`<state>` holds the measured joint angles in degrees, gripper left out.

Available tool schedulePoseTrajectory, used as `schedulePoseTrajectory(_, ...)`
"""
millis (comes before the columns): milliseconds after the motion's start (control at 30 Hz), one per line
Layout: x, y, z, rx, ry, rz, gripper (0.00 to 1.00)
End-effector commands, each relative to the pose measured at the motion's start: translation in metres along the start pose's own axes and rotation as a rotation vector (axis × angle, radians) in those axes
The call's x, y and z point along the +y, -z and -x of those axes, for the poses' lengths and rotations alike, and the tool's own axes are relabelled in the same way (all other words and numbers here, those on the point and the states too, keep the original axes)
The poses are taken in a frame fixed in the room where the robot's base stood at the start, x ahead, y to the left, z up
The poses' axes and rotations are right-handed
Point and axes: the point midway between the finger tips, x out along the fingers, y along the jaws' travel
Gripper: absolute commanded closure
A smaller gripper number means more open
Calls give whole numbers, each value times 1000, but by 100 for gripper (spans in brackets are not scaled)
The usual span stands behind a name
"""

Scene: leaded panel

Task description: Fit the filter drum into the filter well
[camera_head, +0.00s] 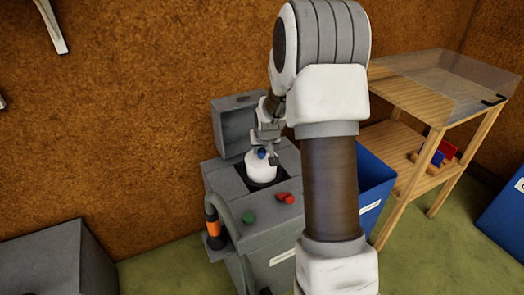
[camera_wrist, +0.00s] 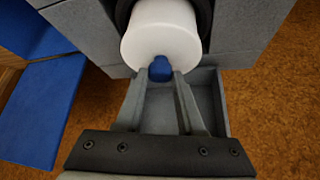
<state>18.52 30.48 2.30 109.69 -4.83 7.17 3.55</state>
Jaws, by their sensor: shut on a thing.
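The filter drum (camera_head: 261,167) is a white cylinder with a blue knob on top. My gripper (camera_head: 263,152) is shut on the blue knob (camera_wrist: 160,69), with one finger on each side of it. The filter well (camera_head: 262,183) is a dark opening in the top of the grey machine. In the head view the drum stands upright at the well, its lower end inside the opening and its upper part above the rim. In the wrist view the white drum (camera_wrist: 160,35) hides most of the dark well (camera_wrist: 206,22). How deep the drum sits is hidden.
The grey machine (camera_head: 262,215) has an open lid (camera_head: 232,122) behind the well, and a green button (camera_head: 249,218) and red handle (camera_head: 284,198) in front. A blue bin (camera_head: 372,185) and wooden shelf (camera_head: 398,150) stand right. A grey box (camera_head: 60,265) stands left.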

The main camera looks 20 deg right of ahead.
Motion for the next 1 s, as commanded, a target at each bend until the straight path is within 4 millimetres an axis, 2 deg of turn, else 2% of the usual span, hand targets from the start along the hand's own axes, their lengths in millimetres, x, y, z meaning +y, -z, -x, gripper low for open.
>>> schedulePoseTrajectory(567, 0, -6, -9, 1, 0, 1, 100)
schedulePoseTrajectory(600, 0, -6, -10, 0, 0, 0, 59)
schedulePoseTrajectory(733, 0, -6, -10, 0, 0, 0, 36)
schedulePoseTrajectory(767, 0, -6, -10, 0, 0, 0, 33)
schedulePoseTrajectory(1000, 0, -6, -9, 0, 0, 0, 33)
